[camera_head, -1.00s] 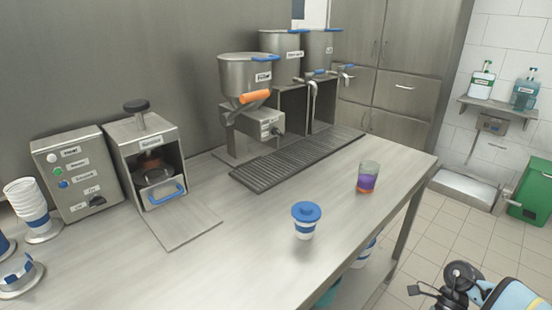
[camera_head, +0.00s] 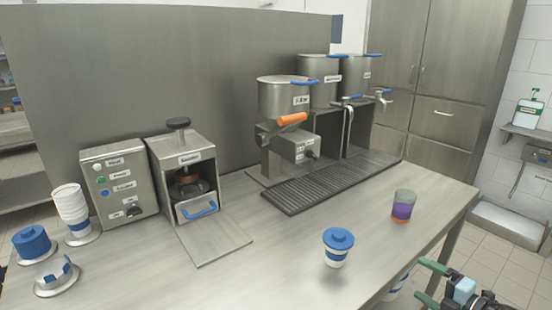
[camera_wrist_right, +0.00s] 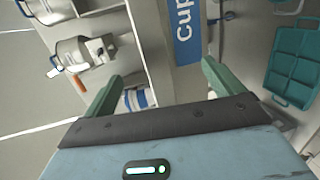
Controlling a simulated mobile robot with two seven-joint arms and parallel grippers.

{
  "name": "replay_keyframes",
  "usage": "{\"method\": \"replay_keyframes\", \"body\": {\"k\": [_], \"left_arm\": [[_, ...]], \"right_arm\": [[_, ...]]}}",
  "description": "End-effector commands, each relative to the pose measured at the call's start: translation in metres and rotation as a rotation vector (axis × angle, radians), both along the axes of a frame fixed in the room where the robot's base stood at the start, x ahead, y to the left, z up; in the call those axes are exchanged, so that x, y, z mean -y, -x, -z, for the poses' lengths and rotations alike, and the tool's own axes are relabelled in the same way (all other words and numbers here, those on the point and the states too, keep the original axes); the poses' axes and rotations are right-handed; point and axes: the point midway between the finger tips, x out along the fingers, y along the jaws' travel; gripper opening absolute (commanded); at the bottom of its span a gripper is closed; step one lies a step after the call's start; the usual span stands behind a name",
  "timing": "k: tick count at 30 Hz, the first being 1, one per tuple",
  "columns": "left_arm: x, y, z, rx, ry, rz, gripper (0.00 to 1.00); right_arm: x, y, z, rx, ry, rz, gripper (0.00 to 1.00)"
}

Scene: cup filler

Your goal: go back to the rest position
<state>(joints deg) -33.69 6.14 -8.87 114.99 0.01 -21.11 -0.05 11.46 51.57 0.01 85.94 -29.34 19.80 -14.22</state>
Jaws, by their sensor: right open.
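My right gripper (camera_head: 422,281) shows at the lower right of the head view, beside the counter's front edge. Its green fingers are spread apart with nothing between them. It also shows open and empty in the right wrist view (camera_wrist_right: 158,78). My left gripper is in neither view. A white and blue cup with a blue lid (camera_head: 338,242) stands upright on the counter, left of the right gripper and apart from it. A clear glass with a purple and orange drink (camera_head: 403,207) stands upright farther back.
The metal counter (camera_head: 290,270) holds a control box (camera_head: 119,183), a sealing machine (camera_head: 182,165), a cup stack (camera_head: 70,207), blue lids (camera_head: 32,242) and dispensers (camera_head: 285,98) over a drip grate (camera_head: 325,185). A teal tray (camera_wrist_right: 297,62) shows in the wrist view. The counter's front middle is clear.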

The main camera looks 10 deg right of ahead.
Motion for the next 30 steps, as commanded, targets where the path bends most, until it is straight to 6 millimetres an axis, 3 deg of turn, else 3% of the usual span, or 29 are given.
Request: {"method": "replay_keyframes", "body": {"k": [6, 14, 23, 30], "left_arm": [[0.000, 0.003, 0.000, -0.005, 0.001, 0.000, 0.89], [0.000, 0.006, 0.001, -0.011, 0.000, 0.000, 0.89], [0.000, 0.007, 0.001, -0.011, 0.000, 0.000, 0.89], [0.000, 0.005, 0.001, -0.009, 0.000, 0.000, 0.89]], "right_arm": [[0.068, -0.004, 0.014, -0.105, -0.299, 0.433, 0.93], [0.116, 0.020, 0.049, -0.248, -0.572, 0.826, 0.93], [0.023, 0.087, 0.144, -0.441, -0.687, 0.804, 0.93], [-0.082, 0.176, 0.210, -0.630, -0.833, 0.797, 0.93]]}}
